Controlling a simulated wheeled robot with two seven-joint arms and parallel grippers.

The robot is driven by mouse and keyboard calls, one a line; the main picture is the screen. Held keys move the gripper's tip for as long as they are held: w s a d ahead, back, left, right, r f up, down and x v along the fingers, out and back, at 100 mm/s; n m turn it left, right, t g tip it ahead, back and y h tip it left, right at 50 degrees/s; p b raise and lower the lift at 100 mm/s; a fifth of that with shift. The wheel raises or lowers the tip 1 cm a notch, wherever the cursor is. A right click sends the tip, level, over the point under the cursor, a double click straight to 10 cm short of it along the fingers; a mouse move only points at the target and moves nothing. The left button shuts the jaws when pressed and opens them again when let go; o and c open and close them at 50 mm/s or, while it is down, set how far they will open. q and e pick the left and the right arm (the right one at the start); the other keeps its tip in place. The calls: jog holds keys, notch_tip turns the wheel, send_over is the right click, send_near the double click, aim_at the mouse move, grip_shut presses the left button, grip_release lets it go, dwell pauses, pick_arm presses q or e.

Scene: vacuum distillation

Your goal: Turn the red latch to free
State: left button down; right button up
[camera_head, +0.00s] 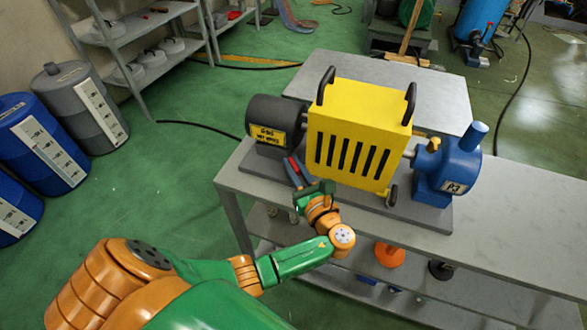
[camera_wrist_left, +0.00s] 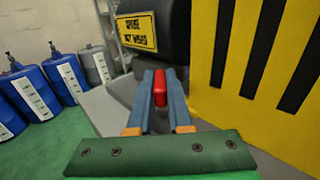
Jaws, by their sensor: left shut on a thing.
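The red latch (camera_wrist_left: 159,88) shows in the left wrist view between the two blue-grey fingers of my left gripper (camera_wrist_left: 159,92). My left gripper is shut on it. In the head view my left gripper (camera_head: 296,170) is at the front left of the yellow slotted guard (camera_head: 350,118), with a bit of red at its fingertips. The latch sits below the dark motor (camera_head: 270,125), which bears a yellow label. The guard stands between the motor and the blue pump (camera_head: 448,172). Most of the latch is hidden by the fingers. My right gripper is not in view.
The machine stands on a dark base plate on a grey table (camera_head: 510,215). The table is clear to the right of the pump. The guard has two black handles on top. Blue and grey drums (camera_head: 40,145) and shelves (camera_head: 150,35) stand at the left.

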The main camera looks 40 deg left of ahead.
pick_arm(q)
jog(key=n+g+y+b, duration=0.1)
jog(key=g+b, duration=0.1)
jog(key=n+g+b, duration=0.2)
jog(key=g+b, duration=0.1)
jog(key=n+g+y+b, duration=0.1)
jog(key=n+g+b, duration=0.1)
jog(key=shift+f+y, duration=0.3)
jog(key=shift+r+n+g+b, duration=0.3)
jog(key=shift+n+g+b, duration=0.2)
jog(key=shift+g+b, duration=0.45)
jog(key=c, duration=1.1)
grip_release()
jog(key=shift+a+r, duration=0.1)
